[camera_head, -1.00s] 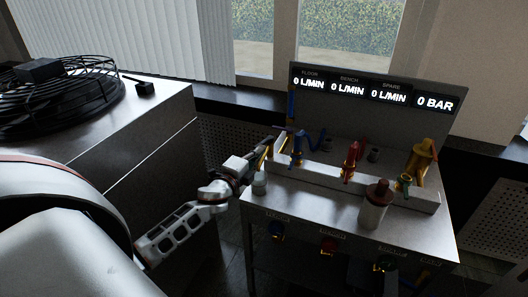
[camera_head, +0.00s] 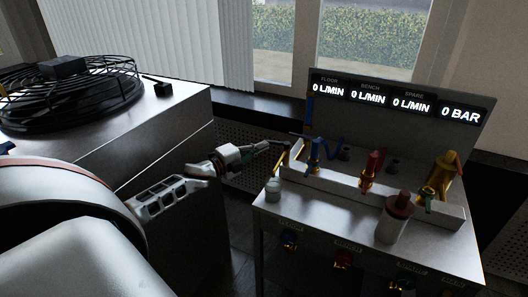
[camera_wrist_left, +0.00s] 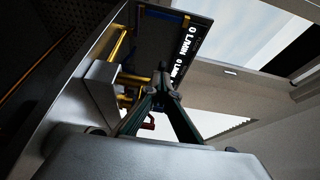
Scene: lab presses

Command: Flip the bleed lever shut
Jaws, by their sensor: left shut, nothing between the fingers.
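The bench valves stand in a row on a raised ledge: a blue-handled one (camera_head: 314,155), a red-handled one (camera_head: 372,168) and a yellow one (camera_head: 444,172) with a small green handle (camera_head: 428,193). No label marks which is the bleed lever. My left gripper (camera_head: 281,144) is shut and empty at the bench's left end, close to the upright yellow pipe (camera_head: 282,158); I cannot tell whether they touch. In the left wrist view, its closed fingertips (camera_wrist_left: 162,72) show in front of brass piping (camera_wrist_left: 124,82), with a red handle (camera_wrist_left: 148,126) partly behind the fingers. My right gripper is out of view.
The steel bench (camera_head: 335,215) carries a small pale jar (camera_head: 273,186) and a red-topped canister (camera_head: 396,220). Its panel (camera_head: 398,98) reads zero throughout. A grey cabinet with a black caged fan (camera_head: 70,92) stands left, with a gap before the bench.

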